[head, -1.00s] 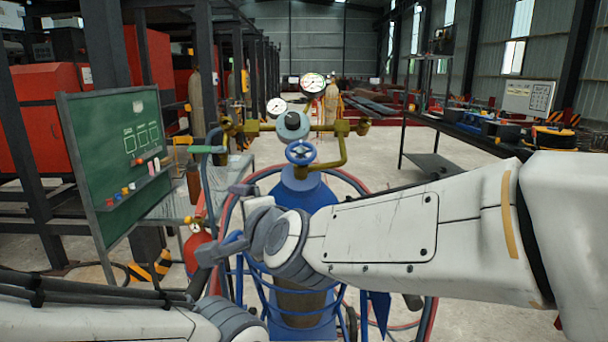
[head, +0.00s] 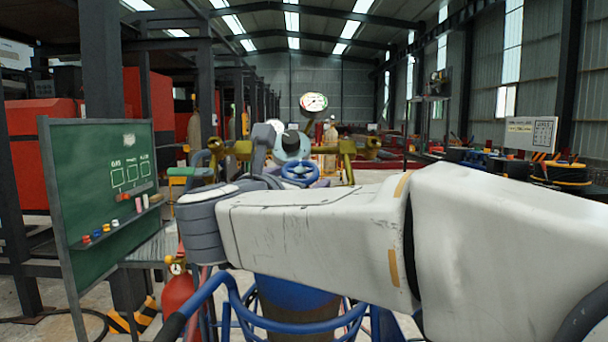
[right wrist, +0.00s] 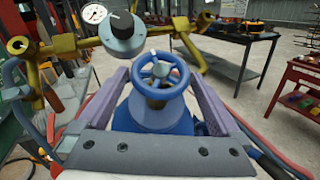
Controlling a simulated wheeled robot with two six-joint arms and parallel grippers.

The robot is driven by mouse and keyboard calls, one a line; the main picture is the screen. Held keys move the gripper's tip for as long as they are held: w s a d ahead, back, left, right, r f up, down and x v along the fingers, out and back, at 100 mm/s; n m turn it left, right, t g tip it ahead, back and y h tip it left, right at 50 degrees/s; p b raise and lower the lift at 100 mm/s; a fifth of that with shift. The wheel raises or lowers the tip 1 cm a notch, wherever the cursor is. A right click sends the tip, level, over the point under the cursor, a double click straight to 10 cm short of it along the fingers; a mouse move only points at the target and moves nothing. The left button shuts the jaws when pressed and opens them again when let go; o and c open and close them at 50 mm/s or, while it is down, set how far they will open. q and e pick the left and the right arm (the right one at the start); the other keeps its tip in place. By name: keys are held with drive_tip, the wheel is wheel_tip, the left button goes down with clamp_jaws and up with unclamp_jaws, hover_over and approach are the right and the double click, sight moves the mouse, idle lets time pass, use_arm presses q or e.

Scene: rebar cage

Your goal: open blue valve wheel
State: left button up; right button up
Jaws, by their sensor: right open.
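The blue valve wheel (head: 300,172) sits on top of a blue gas cylinder (head: 295,292), partly hidden behind my right arm in the head view. In the right wrist view the wheel (right wrist: 160,75) faces me, with a round hub and spokes. My right gripper (right wrist: 155,76) is open, with one finger on each side of the wheel and visible gaps to it. My left gripper is not in view.
A green board (head: 105,195) and red cylinder (head: 179,298) are at left. A bench with cable reels (head: 560,172) is at right.

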sight(306, 174)
drive_tip(key=shift+x, duration=2.35)
drive_tip(key=shift+c, duration=0.3)
